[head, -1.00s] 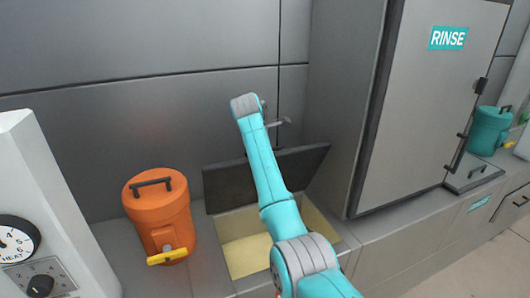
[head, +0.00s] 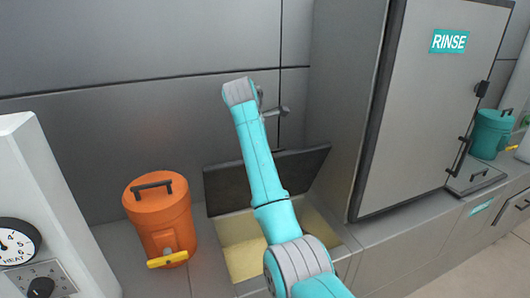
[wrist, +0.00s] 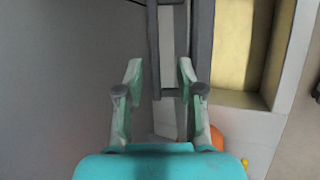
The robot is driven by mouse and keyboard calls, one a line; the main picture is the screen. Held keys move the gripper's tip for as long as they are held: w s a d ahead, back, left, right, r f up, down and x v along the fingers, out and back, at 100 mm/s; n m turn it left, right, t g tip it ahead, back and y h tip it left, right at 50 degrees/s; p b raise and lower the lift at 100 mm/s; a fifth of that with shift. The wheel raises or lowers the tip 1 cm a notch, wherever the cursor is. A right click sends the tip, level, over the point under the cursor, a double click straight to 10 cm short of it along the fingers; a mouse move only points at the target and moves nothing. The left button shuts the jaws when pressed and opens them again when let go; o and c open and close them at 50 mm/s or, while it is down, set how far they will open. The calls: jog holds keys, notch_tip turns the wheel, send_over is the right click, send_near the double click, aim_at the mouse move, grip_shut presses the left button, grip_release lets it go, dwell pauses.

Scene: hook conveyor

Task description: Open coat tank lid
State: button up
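The coat tank (head: 340,250) is an open bin with a pale yellow inside, in the lower middle of the head view. Its dark lid (head: 308,170) stands raised at the back of the opening, tilted towards the wall. My arm crosses in front and hides part of the lid and opening. In the wrist view my gripper (wrist: 158,78) has its two fingers spread apart. Grey bars, perhaps the lid's edge or handle, show between and beyond them; I cannot tell whether they touch. The yellow inside also shows at upper right there.
An orange drum (head: 160,220) with a yellow tap stands left of the tank. A white box with dials (head: 45,215) is at far left. A tall grey RINSE cabinet (head: 430,110) stands to the right, and a teal drum (head: 492,133) beyond it.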

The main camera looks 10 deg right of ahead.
jog(key=shift+v, duration=2.6)
jog(key=c, duration=0.7)
jog(key=shift+w+d+r+m, duration=0.15)
jog(key=shift+w+d+m, duration=0.05)
jog(key=shift+m, duration=0.4)
grip_shut()
jog(key=w+d+r+m+t+y, duration=0.1)
jog(key=w+d+r+m+y, duration=0.35)
jog(key=m, duration=1.15)
jog(key=d+x, duration=0.1)
jog(key=x, duration=0.8)
jog(key=shift+s+d+f, duration=0.1)
jog(key=shift+s+f, duration=0.1)
jog(key=shift+s, duration=0.8)
jog(key=shift+s+d+f, duration=0.1)
jog(key=shift+s+f, duration=0.1)
jog(key=shift+s, duration=0.85)
